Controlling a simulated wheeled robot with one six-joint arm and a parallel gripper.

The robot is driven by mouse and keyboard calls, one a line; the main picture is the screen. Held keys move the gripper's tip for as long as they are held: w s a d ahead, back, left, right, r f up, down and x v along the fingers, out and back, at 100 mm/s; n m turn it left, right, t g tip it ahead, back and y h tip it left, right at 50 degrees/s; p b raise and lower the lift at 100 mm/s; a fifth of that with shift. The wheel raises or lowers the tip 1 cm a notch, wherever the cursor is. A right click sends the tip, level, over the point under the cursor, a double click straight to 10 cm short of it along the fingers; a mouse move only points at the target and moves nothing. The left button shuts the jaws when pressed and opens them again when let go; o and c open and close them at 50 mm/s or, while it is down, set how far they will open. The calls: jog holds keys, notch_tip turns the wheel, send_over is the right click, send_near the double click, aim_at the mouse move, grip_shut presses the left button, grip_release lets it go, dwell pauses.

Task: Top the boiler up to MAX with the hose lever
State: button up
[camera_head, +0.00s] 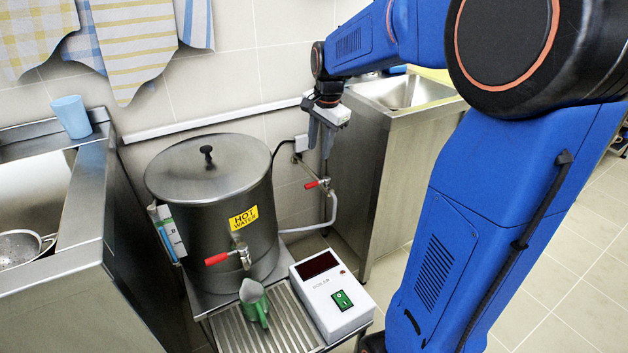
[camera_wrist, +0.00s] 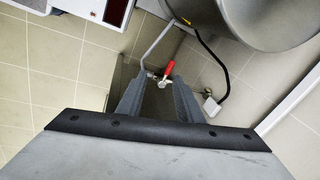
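The boiler (camera_head: 205,195) is a lidded steel pot with a yellow HOT WATER label. A narrow gauge (camera_head: 165,235) with a pale card is on its left side; its marks and level are too small to read. The hose lever (camera_head: 317,184) is red, on a valve by the wall right of the boiler, with a pale hose (camera_head: 331,210) below. My gripper (camera_head: 320,150) points down above the lever, apart from it. In the wrist view the lever (camera_wrist: 169,68) shows beyond the gap between the two spread fingers (camera_wrist: 158,85). The gripper is open and empty.
A second red-handled tap (camera_head: 217,259) is on the boiler's front, above a green cup (camera_head: 254,303) on the drip tray (camera_head: 290,320). A white control box (camera_head: 330,290) with a dark display stands at right. A sink cabinet (camera_head: 375,170) stands close beside the valve.

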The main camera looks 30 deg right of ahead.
aim_at(314, 184)
jog(key=w+d+f+m, duration=0.3)
jog(key=w+d, duration=0.1)
jog(key=w, duration=0.3)
jog(key=x, duration=1.7)
jog(key=shift+s+a+f, duration=0.1)
jog(key=shift+s+a, duration=0.25)
jog(key=shift+s, duration=0.05)
grip_shut()
